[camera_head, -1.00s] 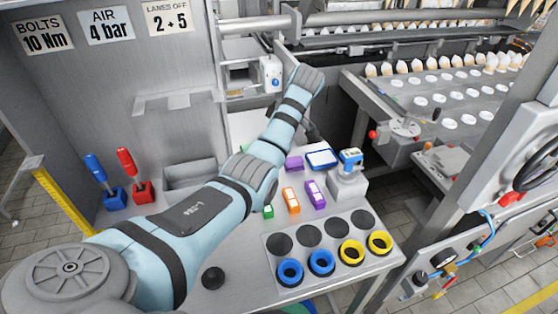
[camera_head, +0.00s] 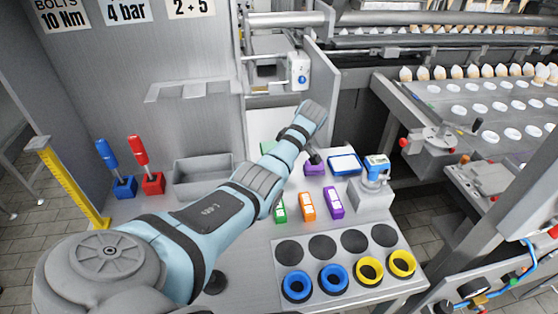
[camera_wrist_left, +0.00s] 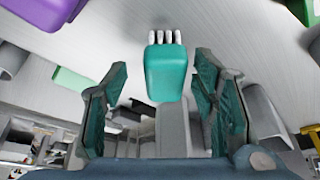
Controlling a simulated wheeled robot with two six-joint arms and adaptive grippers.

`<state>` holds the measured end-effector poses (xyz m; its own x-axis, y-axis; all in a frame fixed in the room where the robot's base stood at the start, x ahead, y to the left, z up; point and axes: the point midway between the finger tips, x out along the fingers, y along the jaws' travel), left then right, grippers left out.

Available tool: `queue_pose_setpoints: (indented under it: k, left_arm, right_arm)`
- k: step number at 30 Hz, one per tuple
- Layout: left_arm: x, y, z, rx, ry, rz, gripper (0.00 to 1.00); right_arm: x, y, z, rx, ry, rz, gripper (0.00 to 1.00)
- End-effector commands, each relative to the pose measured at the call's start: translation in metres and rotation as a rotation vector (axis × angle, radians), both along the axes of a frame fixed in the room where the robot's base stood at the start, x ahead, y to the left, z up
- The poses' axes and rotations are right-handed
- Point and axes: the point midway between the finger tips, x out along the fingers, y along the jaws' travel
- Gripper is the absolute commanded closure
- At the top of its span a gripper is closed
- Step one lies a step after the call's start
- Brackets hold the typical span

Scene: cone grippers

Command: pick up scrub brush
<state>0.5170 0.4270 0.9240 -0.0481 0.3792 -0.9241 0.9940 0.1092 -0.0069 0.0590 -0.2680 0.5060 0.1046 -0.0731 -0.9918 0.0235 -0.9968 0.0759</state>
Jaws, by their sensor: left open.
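The scrub brush (camera_wrist_left: 165,72) is a teal block with a row of white bristles at its far end, in the left wrist view. It lies on the pale worktop. My left gripper (camera_wrist_left: 161,84) is open, with one green-padded finger on each side of the brush and a visible gap to each. Whether the fingers are down at its height, I cannot tell. In the head view my left arm reaches over the table and the gripper (camera_head: 314,158) is mostly hidden under the wrist. I cannot make out the brush there. My right gripper is in neither view.
A purple block (camera_head: 314,169) and a blue-edged white tray (camera_head: 344,164) lie close to the left gripper. Small green, orange (camera_head: 307,206) and purple blocks stand nearer. A plate with blue and yellow rings (camera_head: 401,263) is at front right. A grey bin (camera_head: 203,178) stands left.

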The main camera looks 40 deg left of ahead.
Motion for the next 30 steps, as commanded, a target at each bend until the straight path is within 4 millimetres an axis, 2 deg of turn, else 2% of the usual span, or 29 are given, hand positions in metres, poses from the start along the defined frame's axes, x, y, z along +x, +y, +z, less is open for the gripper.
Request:
queue_pose_setpoints:
  k: [6,15,16,25,28,30]
  left_arm:
    - [0.000,0.001,-0.001,0.000,-0.002,0.000,0.48]
    - [0.000,0.001,-0.001,0.000,-0.001,0.001,0.96]
    - [0.000,0.001,-0.001,0.000,-0.002,0.000,0.99]
    - [0.000,0.001,0.004,0.001,-0.001,0.001,1.00]
    - [0.001,0.001,0.016,0.002,-0.005,0.001,1.00]
    - [0.001,0.001,0.031,0.002,-0.006,0.002,1.00]
  right_arm:
    - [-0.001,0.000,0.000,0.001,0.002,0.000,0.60]
    - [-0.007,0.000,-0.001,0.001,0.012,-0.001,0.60]
    - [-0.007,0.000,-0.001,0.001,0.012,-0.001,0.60]
    - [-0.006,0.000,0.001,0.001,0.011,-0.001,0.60]
    - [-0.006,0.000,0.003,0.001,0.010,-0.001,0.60]
    - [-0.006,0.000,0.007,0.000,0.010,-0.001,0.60]
